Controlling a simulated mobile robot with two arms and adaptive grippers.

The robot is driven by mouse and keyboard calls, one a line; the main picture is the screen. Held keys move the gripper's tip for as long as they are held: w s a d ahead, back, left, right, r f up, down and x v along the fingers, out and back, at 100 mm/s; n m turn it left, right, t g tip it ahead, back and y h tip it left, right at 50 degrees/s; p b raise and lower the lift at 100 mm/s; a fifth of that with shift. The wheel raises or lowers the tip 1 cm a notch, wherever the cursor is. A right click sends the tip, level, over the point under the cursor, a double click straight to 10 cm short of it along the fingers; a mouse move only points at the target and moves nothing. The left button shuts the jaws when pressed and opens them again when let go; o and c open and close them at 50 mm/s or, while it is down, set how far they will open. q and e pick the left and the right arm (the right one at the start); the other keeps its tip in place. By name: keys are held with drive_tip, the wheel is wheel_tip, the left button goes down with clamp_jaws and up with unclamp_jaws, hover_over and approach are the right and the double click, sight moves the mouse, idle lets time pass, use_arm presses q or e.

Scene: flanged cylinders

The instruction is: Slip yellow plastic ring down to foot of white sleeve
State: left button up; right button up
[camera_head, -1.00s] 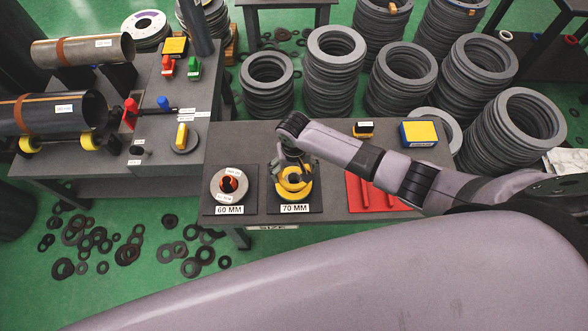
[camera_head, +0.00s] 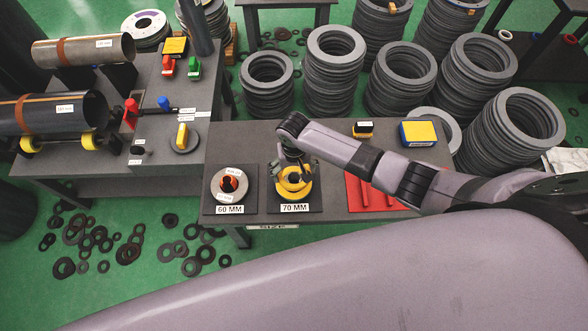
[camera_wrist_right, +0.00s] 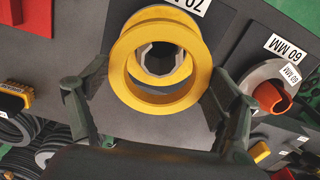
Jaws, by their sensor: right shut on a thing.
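The yellow plastic ring (camera_head: 294,190) is over the 70 MM station, and it also shows large in the right wrist view (camera_wrist_right: 118,72). My right gripper (camera_head: 293,168) is shut on the ring, with one dark finger on each side of it. Through the ring's opening I see a pale faceted rim (camera_wrist_right: 146,64) around a dark hole, which seems to be the white sleeve. More yellow shows behind the ring's upper edge. The sleeve's foot is hidden, and I cannot tell the ring's height on it. My left gripper is not in view.
The 60 MM station (camera_head: 216,196) stands close by on the left, with a pale disc and an orange-red piece. Red bars (camera_head: 357,190) lie on the right. A yellow-topped box (camera_head: 419,133) sits at the back right. Bare tabletop (camera_head: 236,140) shows behind the 60 MM station.

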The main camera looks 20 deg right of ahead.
drive_tip(key=shift+p, duration=0.65)
idle(0.6)
drive_tip(key=shift+f+b, duration=1.8)
drive_tip(key=shift+f, duration=0.7)
drive_tip(key=o, duration=1.1)
drive_tip(key=shift+r, duration=0.1)
wheel_tip(320, 180, up, 12)
drive_tip(key=shift+f, duration=0.1)
